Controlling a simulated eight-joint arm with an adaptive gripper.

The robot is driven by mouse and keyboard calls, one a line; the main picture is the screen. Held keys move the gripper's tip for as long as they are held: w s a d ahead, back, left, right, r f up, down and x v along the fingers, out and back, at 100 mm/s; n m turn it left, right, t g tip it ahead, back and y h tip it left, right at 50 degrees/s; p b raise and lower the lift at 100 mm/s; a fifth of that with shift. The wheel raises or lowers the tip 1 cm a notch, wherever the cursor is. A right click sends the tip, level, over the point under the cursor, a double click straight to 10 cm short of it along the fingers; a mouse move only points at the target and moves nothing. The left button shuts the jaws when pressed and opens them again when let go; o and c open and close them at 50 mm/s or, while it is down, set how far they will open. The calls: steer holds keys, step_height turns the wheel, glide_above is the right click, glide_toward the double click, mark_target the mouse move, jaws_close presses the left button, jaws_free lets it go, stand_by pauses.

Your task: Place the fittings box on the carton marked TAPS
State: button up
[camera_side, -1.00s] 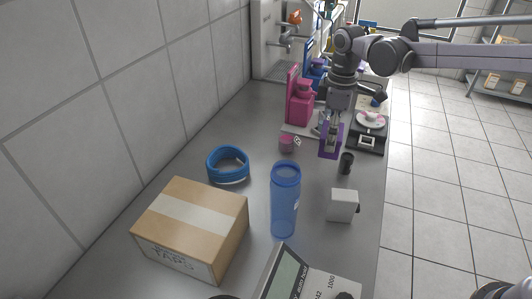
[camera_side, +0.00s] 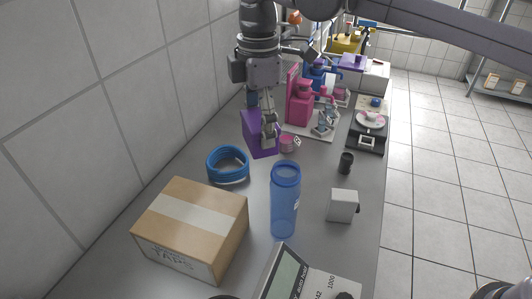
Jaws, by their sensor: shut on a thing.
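The carton marked TAPS (camera_side: 185,236) is a brown taped box at the front left of the bench. Its top is clear and its lettering faces the front. My gripper (camera_side: 266,132) is shut on a purple box (camera_side: 258,136), which I take to be the fittings box. It holds the box in the air, behind and to the right of the carton, beyond the blue coil. The gripper's fingers partly cover the box's right side.
A blue hose coil (camera_side: 228,164) and a tall blue bottle (camera_side: 285,202) stand near the carton. A white box (camera_side: 342,205), a dark cup (camera_side: 346,162) and a scale (camera_side: 367,137) are to the right. Pink equipment (camera_side: 300,103) stands behind.

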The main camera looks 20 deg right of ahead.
steer(key=s+a, duration=0.2)
steer(key=a, duration=0.1)
glide_above(203, 219)
steer(key=shift+n, duration=0.4)
step_height(203, 219, down, 6)
steer(key=shift+w+r, duration=0.1)
steer(key=shift+f, duration=2.05)
steer(key=shift+f, duration=0.1)
steer(key=o, duration=1.3)
